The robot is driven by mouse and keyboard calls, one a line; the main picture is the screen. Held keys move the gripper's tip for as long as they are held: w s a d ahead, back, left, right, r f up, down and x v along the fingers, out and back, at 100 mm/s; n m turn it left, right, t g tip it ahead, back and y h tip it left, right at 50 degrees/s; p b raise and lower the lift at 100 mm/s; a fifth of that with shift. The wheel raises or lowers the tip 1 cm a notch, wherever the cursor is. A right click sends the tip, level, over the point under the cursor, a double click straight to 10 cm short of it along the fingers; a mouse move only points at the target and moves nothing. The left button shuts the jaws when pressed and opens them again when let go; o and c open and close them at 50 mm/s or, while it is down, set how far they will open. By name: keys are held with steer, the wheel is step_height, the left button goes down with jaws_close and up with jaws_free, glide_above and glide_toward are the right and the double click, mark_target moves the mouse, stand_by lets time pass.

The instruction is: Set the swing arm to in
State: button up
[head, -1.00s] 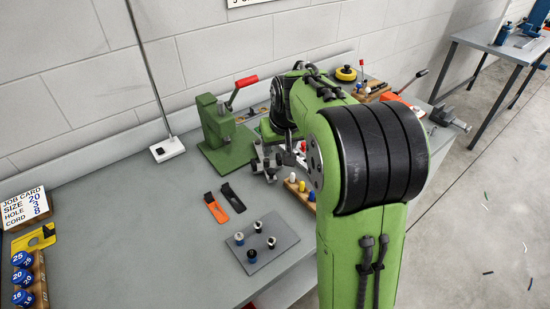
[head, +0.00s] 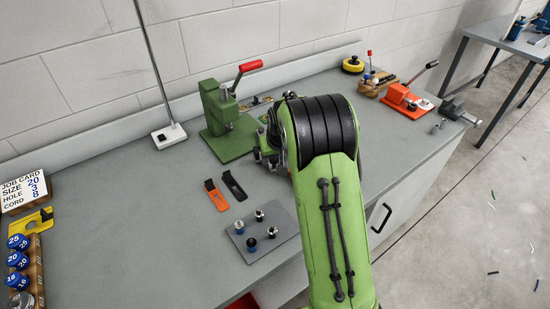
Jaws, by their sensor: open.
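No part is plainly recognisable as the swing arm; I cannot tell where it is or how it is set. A green press (head: 222,122) with a red-handled lever (head: 243,76) stands at the back of the bench, the lever slanting up to the right. My green arm with its black ringed joint covers the bench just right of the press. Small dark and green parts show at the joint's left edge, too covered to make out. My gripper and its fingertips are hidden behind my arm.
The grey bench (head: 130,215) has a plate with several small pegs (head: 262,232), orange (head: 216,196) and black (head: 234,186) clips, and a white-based pole (head: 168,134). An orange lever tool (head: 408,102) and vise (head: 455,108) stand at the right. The left middle is bare.

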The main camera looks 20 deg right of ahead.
jaws_close()
stand_by(0.3)
steer(key=shift+a, duration=0.1)
